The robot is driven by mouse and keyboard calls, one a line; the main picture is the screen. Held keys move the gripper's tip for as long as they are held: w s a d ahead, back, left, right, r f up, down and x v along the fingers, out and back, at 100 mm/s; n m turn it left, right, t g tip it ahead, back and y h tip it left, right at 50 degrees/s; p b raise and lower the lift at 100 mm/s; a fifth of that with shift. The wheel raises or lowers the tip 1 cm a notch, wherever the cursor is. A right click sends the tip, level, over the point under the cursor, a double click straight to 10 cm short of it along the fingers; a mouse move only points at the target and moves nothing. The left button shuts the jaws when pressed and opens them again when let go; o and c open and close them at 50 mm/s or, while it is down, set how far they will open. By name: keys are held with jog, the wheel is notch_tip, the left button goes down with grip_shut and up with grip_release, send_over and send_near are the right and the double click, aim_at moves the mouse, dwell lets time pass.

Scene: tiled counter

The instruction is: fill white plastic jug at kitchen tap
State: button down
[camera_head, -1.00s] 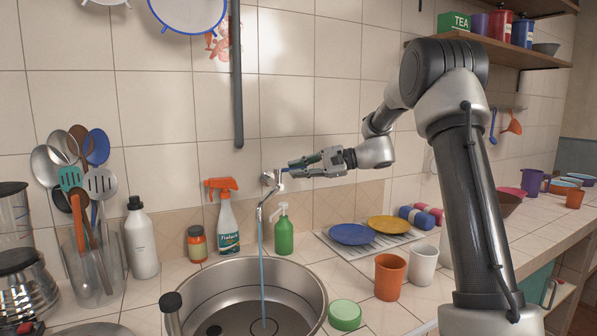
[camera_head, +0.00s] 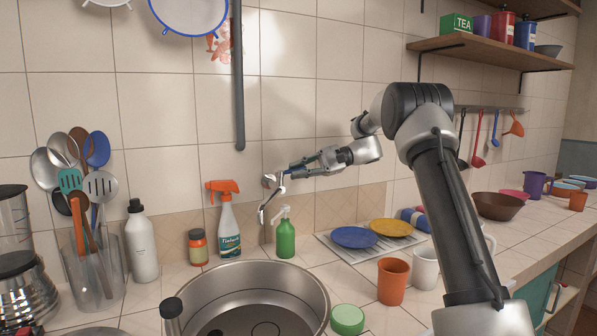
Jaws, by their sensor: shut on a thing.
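My gripper (camera_head: 289,173) is at the wall tap (camera_head: 266,208) and is shut on the tap's lever. The contact is small and hard to make out. No water runs from the spout, which hangs over the back of the round steel sink (camera_head: 318,292). A white vessel (camera_head: 425,267) stands on the counter to the right of the sink, partly hidden by my arm. A pale handle-like curve shows on the other side of the arm. I cannot tell whether this vessel is the white plastic jug. No jug shows in or above the sink.
A green soap bottle (camera_head: 285,238), spray bottle (camera_head: 229,227) and jar (camera_head: 198,247) line the wall. Plates lie on a rack (camera_head: 385,246). A dark pole (camera_head: 238,75) hangs above.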

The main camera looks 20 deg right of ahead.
jog(key=c, duration=1.5)
grip_release()
jog(key=shift+d, duration=0.1)
jog(key=v, duration=1.2)
